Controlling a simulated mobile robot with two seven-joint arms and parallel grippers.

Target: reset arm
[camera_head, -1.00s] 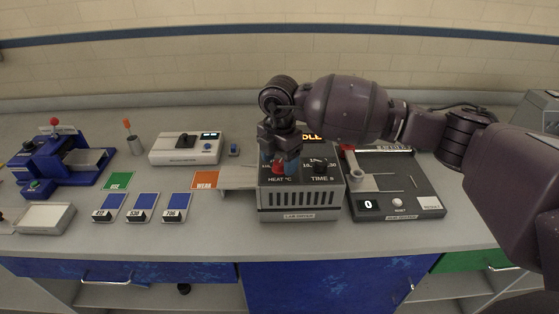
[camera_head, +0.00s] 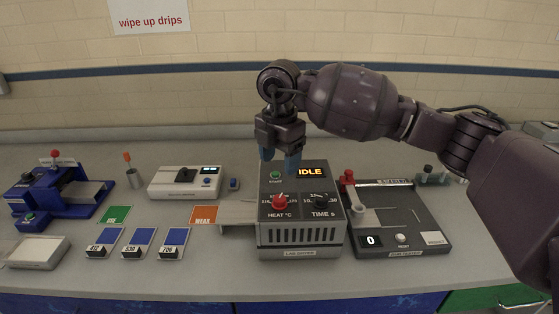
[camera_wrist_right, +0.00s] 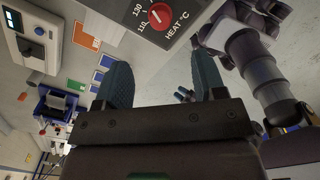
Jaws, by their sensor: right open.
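My right gripper (camera_head: 279,160) is open and empty in the head view, its blue fingertips pointing down above the back of the lab dryer (camera_head: 302,238). The fingers are clear of the red HEAT knob (camera_head: 281,202), which sits on the dryer's front panel beside the black TIME knob (camera_head: 321,201). The display (camera_head: 311,172) reads IDLE. In the right wrist view the two blue fingers (camera_wrist_right: 162,85) stand wide apart with nothing between them, and the HEAT knob (camera_wrist_right: 160,15) shows beyond them.
Left of the dryer stand a white meter (camera_head: 185,182), several blue cards (camera_head: 136,243) and a blue press (camera_head: 60,190). A dark tester (camera_head: 400,215) with a red-knobbed lever is close on the right, under my right arm. The front counter strip (camera_head: 200,280) is clear.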

